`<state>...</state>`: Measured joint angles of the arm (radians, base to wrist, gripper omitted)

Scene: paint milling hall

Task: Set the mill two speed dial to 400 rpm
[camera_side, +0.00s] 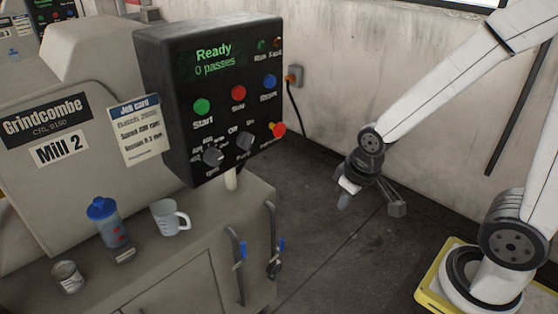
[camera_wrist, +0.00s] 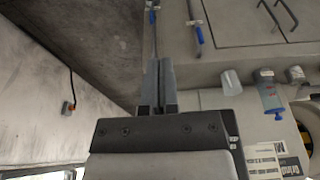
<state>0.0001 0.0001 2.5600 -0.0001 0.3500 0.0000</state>
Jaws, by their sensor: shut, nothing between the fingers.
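The Mill 2 control panel (camera_side: 208,95) is a black box on the mill, with a green display reading "Ready" and "0 passes". Two grey knobs sit low on its face. The left knob (camera_side: 212,157) has small markings around it, too blurred to read; it looks like the speed dial. The right knob (camera_side: 245,141) has off and on labels. My gripper (camera_side: 344,203) hangs in free air to the right of the panel, apart from it. In the wrist view its two fingers (camera_wrist: 160,65) are together and empty. No dial can be made out there.
A job card (camera_side: 139,130) hangs left of the panel. A blue-capped bottle (camera_side: 103,222), a white jug (camera_side: 169,218) and a tin (camera_side: 67,276) stand on the ledge. Blue-handled valves (camera_side: 240,262) are on its front. Open floor (camera_side: 320,235) lies between mill and arm.

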